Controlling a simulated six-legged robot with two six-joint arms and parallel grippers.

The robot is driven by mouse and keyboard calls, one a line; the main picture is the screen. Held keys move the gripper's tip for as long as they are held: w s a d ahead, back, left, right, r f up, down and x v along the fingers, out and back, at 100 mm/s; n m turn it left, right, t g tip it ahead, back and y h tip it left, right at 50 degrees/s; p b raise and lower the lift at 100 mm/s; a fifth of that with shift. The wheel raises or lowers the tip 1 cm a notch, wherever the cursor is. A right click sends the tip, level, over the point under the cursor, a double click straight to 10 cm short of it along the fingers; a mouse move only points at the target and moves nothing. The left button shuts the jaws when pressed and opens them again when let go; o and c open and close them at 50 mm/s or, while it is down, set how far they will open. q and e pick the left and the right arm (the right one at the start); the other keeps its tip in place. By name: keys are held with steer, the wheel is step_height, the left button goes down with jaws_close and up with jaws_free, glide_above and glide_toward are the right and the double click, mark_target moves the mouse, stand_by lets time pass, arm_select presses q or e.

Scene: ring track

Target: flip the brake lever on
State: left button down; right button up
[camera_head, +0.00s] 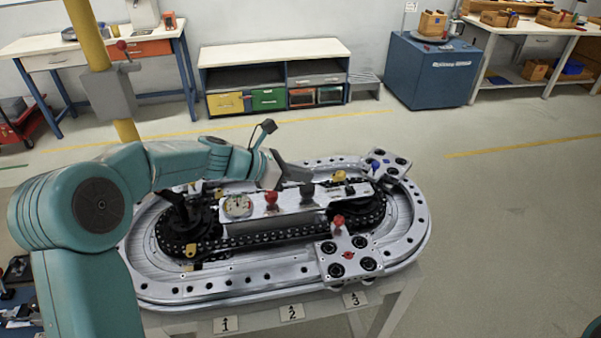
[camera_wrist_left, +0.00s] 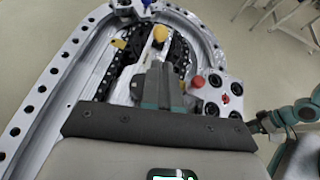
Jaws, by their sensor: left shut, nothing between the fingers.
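The ring track (camera_head: 160,283) carries a raised silver panel (camera_head: 283,222) with a round gauge (camera_head: 237,206), a red knob (camera_head: 272,198), a dark knob (camera_head: 307,191) and a yellow knob (camera_head: 339,176). No readable label tells which one is the brake lever. My left gripper (camera_head: 305,174) is over the far side of the panel. It also shows in the left wrist view (camera_wrist_left: 160,84), shut and empty, with a yellow knob (camera_wrist_left: 160,33) beyond its tips. Whether it touches a knob is unclear. My right arm shows at the wrist view's right; its fingers are not clear.
A yellow post (camera_head: 88,35) with a grey box and red-balled lever (camera_head: 122,46) stands left. A carriage plate with a red-knobbed pin (camera_head: 339,222) sits at the track's front right; another carriage (camera_head: 390,164) is at the far right. Floor right of the track is clear.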

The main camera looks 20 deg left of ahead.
mark_target(340, 174)
arm_select(q)
steer(key=x, duration=0.7)
steer(key=shift+w+d+r+p, duration=0.15)
steer(key=shift+d+r+p, duration=0.25)
steer(key=shift+p, duration=0.35)
steer(key=shift+w+d+r+p, duration=0.2)
steer(key=shift+w+r+p, duration=0.05)
steer(key=shift+r+p, duration=0.25)
steer(key=shift+w+d+r+p, duration=0.5)
steer(key=shift+d+r+p, duration=0.1)
steer(key=shift+d+p, duration=0.25)
steer(key=shift+w+d+r+p, duration=0.1)
steer(key=shift+w+d+p, duration=0.6)
steer(key=shift+d, duration=0.45)
steer(key=shift+w+d+r+p, duration=0.1)
steer(key=shift+w+d+p, duration=0.4)
steer(key=shift+w+d, duration=0.55)
steer(key=shift+s+d, duration=0.1)
steer(key=shift+d, duration=0.05)
